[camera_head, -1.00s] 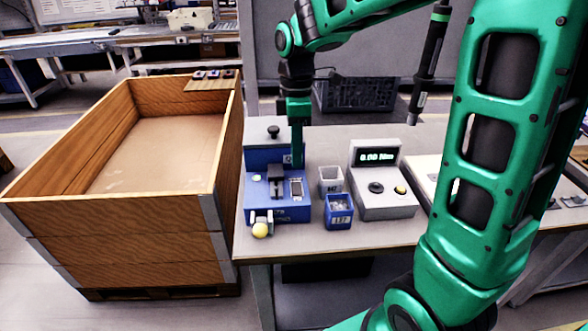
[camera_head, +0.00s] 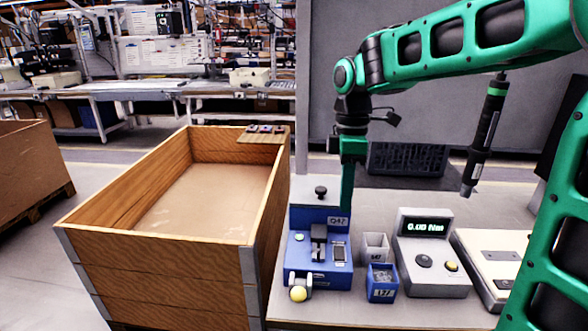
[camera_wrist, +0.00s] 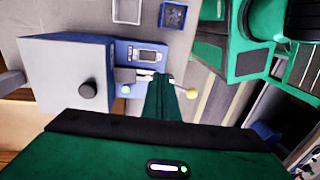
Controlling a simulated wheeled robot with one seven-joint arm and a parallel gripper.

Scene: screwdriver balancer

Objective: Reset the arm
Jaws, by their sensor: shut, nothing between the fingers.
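My gripper (camera_head: 346,207) points down just above the back right part of the blue test station (camera_head: 303,276) on the table. In the wrist view my gripper (camera_wrist: 165,80) shows as narrow green fingers that are closed together with nothing between them. The blue station, with its black knob, small screen and yellow ball, also shows in the wrist view (camera_wrist: 123,52). I cannot tell whether the fingertips touch it.
A large wooden crate (camera_head: 84,243) stands left of the table. Right of the station are a grey bin (camera_head: 375,240), a blue bin (camera_head: 381,291) and a grey torque meter (camera_head: 430,275) reading 0.00 Nm. A screwdriver (camera_head: 484,135) hangs behind them.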

